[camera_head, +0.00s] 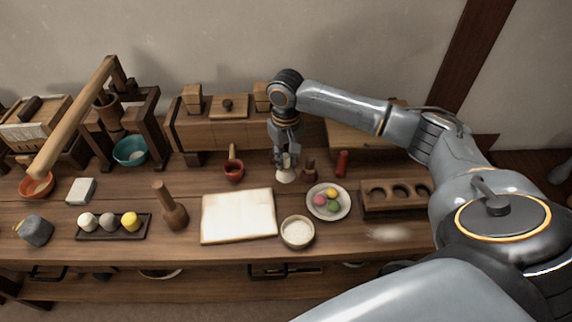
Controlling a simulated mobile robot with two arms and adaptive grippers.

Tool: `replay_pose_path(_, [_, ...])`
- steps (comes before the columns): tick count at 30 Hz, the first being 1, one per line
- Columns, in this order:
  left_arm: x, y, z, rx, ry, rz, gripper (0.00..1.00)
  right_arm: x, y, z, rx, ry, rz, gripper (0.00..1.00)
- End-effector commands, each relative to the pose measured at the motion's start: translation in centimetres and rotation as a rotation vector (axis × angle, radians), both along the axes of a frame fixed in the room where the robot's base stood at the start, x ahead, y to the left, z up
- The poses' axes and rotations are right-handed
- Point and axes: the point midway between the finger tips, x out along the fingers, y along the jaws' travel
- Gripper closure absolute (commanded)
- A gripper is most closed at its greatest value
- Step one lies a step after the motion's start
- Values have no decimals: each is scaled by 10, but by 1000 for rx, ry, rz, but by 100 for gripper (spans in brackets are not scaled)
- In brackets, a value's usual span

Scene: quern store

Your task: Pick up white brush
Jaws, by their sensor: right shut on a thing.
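The white brush (285,176) is at the middle of the wooden table, its pale flared end pointing down. My right gripper (286,163) is above it, pointing down and shut on its upper part. The fingers hide most of the handle. I cannot tell whether the brush's lower end touches the table. My left gripper is not in view.
A small brown wooden tool (309,170) stands close to the right of the brush. A plate (345,205) with coloured balls, a bowl of white powder (297,232) and a pale board (238,216) lie in front. A red ladle cup (233,172) is left; wooden boxes (215,135) stand behind.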

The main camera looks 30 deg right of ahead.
Motion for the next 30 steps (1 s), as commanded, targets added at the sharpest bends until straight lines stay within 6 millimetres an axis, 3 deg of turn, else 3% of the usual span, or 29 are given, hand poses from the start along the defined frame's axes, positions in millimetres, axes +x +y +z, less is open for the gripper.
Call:
replay_pose_path(7, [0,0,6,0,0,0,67,-45,24,59,0,-2,7,100])
replay_pose_path(12, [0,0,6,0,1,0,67,-80,44,74,0,2,7,100])
replay_pose_path(18, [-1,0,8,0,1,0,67,-108,59,88,0,2,4,100])
replay_pose_path(30, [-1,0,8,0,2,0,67,-121,66,94,-1,3,0,100])
